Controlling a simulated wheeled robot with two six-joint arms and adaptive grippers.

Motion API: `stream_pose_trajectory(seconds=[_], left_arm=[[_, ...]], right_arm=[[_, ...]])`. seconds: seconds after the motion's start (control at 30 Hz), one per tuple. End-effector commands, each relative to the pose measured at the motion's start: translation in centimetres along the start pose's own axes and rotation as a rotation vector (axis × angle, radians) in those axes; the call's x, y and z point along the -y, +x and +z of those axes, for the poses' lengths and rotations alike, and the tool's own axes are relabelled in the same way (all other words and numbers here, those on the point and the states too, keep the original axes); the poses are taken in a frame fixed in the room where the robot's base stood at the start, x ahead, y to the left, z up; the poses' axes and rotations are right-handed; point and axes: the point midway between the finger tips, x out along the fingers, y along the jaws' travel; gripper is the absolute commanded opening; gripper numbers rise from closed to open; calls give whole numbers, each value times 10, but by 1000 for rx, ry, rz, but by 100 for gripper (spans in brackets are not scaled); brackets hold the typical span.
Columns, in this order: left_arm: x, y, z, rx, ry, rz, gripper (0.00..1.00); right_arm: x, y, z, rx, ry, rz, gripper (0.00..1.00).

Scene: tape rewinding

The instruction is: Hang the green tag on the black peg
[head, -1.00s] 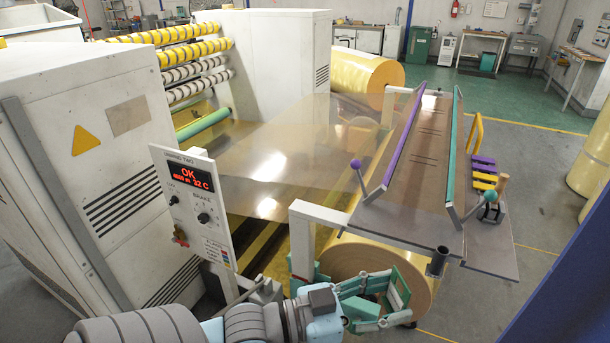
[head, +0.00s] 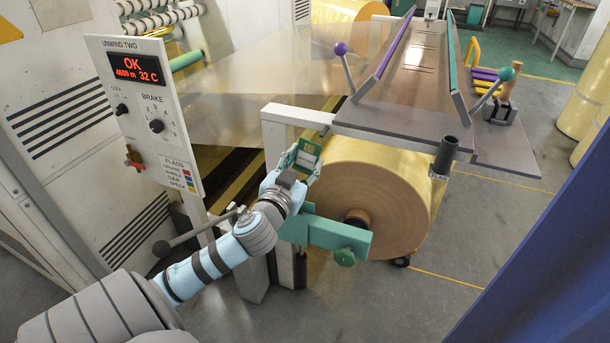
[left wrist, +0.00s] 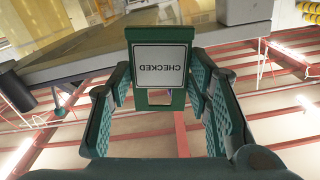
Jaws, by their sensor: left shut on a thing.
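The green tag (left wrist: 161,65) has a white label reading CHECKED, upside down in the left wrist view, and a hole at its lower end there. My left gripper (left wrist: 160,82) is shut on it, with a finger on each side. In the head view the tag (head: 307,155) is tilted in my left gripper (head: 298,163), in front of the big film roll's left side. A black upright cylinder (head: 447,155) stands at the grey table's near edge, to the right of the tag and well apart from it. I cannot tell whether it is the peg. My right gripper is out of view.
The grey table (head: 400,132) and its white post (head: 275,150) are close to my left gripper. A green bracket (head: 340,238) holds the film roll (head: 385,185). The control panel (head: 145,110) stands at the left, with a lever (head: 200,230) below.

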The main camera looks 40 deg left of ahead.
Motion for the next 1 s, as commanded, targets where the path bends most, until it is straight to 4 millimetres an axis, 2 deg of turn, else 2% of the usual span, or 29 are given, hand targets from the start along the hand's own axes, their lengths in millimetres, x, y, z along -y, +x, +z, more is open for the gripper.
stream_pose_trajectory(seconds=[0.23,1.0], left_arm=[[0,17,-1,-1,-1,2,30],[-3,85,5,-2,-2,5,30]], right_arm=[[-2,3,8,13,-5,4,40],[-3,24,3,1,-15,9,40]])
